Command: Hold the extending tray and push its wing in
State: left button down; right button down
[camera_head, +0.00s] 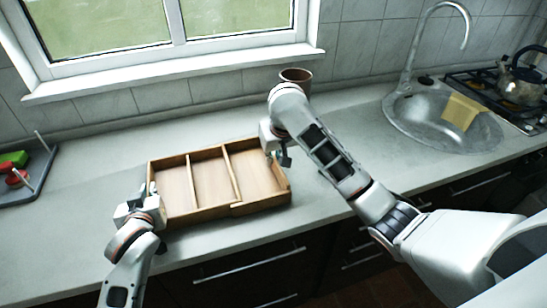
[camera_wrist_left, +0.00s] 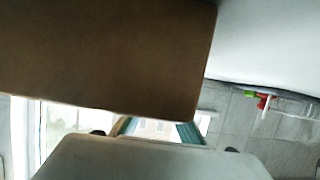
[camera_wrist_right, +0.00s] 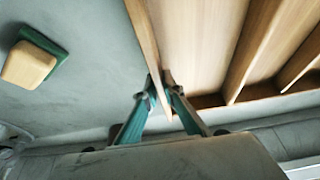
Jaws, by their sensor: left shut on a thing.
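The wooden extending tray (camera_head: 200,214) lies on the counter, with three open compartments side by side. Its front rail has a step (camera_head: 236,207) where the right section overlaps the rest; the wing is partly drawn out. My left gripper (camera_head: 148,194) is shut on the tray's left end; its fingers are mostly hidden in the left wrist view, where a brown tray panel (camera_wrist_left: 100,60) fills the upper left. My right gripper (camera_head: 279,154) is at the right end wall. In the right wrist view its fingertips (camera_wrist_right: 160,84) straddle that wall (camera_wrist_right: 147,45), close together; I cannot tell whether they clamp it.
A brown pot (camera_head: 296,75) stands behind my right arm. A tan block with a green edge (camera_wrist_right: 30,62) lies beyond the tray's right end. A dark rack (camera_head: 35,180) with red and green items is far left, the sink (camera_head: 440,120) right. Counter in front is narrow.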

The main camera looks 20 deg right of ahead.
send_near(246, 171)
jog(key=x, duration=0.5)
jog(key=c, duration=2.2)
grip_release()
jog(key=shift+d, duration=0.1)
jog(key=shift+o, duration=0.2)
jog(key=shift+r, duration=0.1)
jog(key=v, duration=0.7)
jog(key=shift+r, duration=0.2)
jog(key=shift+s, duration=0.1)
jog(key=shift+c, duration=0.4)
